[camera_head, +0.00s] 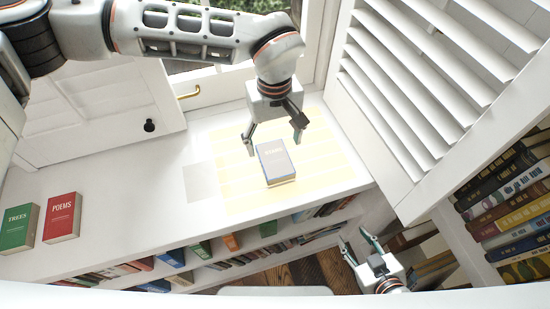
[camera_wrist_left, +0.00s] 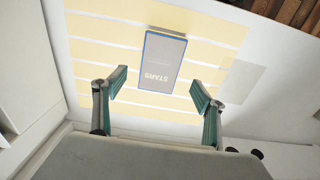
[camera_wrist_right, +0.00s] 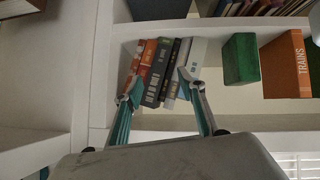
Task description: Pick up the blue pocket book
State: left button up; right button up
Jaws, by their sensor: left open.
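The blue pocket book (camera_head: 276,163) lies flat on the white shelf top, in a patch of striped sunlight. In the left wrist view, the book (camera_wrist_left: 163,60) shows a grey-blue cover with blue edges and the title STARS. My left gripper (camera_head: 275,136) is open above and just behind the book, with nothing between its fingers. In the left wrist view, the fingertips (camera_wrist_left: 158,82) are spread wider than the book, apart from it. My right gripper (camera_head: 358,246) is low at the front right; its fingers (camera_wrist_right: 160,87) are apart, with shelved books beyond them.
A green book (camera_head: 18,227) and a red book (camera_head: 62,217) lie on the shelf top at the far left. White shutters (camera_head: 425,85) stand right of the sunlit patch, with a bookcase (camera_head: 510,205) beyond. The surface between the red book and the sunlit patch is clear.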

aim_at(275, 158)
pick_arm(q)
jog(key=f, duration=0.5)
jog(key=shift+s+d+f+b, duration=0.1)
jog(key=shift+s+f+b, duration=0.1)
jog(key=shift+f+b, duration=0.15)
jog(key=shift+r, duration=0.15)
jog(key=c, duration=1.3)
